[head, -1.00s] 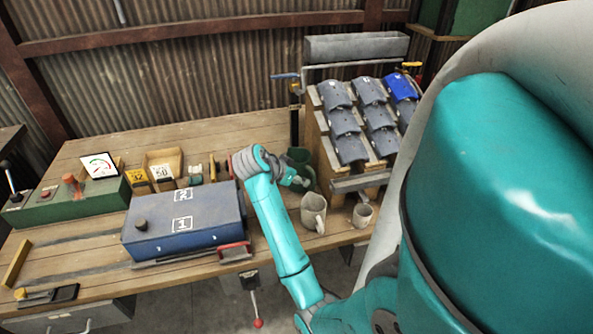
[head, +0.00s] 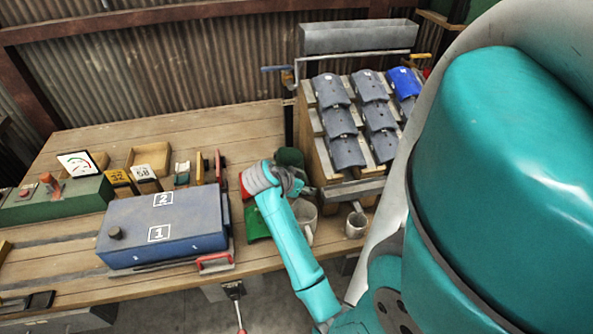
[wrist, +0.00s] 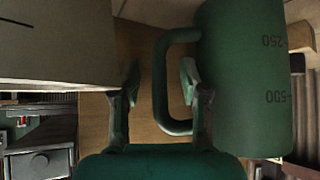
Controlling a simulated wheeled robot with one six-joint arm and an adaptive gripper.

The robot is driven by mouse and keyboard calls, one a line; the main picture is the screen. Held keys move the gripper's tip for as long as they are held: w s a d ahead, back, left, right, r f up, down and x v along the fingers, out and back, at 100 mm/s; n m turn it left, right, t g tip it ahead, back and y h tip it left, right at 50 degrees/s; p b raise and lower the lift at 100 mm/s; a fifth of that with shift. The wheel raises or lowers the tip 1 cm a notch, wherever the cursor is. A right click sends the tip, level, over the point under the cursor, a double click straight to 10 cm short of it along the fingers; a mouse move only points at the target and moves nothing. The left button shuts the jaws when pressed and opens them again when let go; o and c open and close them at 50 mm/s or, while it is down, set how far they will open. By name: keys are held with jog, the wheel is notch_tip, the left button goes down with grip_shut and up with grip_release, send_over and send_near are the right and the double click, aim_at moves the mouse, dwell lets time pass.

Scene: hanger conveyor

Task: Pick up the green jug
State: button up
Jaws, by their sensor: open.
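The green jug (wrist: 245,80) fills the right of the wrist view, with dark marks 250 and 500 on its side. Its handle (wrist: 160,85) faces left. My gripper (wrist: 161,82) is open. Its right finger shows in the handle's opening and its left finger is left of the handle, so the handle bar appears between them. Contact cannot be told. In the head view the jug (head: 290,157) stands on the bench left of the tiled rack, mostly hidden behind my gripper (head: 293,183).
A pale mug (head: 305,213) stands close in front, partly behind my arm, with a small cup (head: 356,224) to its right. The tiled rack (head: 325,165) is close on the right. A blue box (head: 165,225) marked 1 and 2 lies left.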

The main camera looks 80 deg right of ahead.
grip_shut()
jog(key=shift+d, duration=0.1)
dwell(0.3)
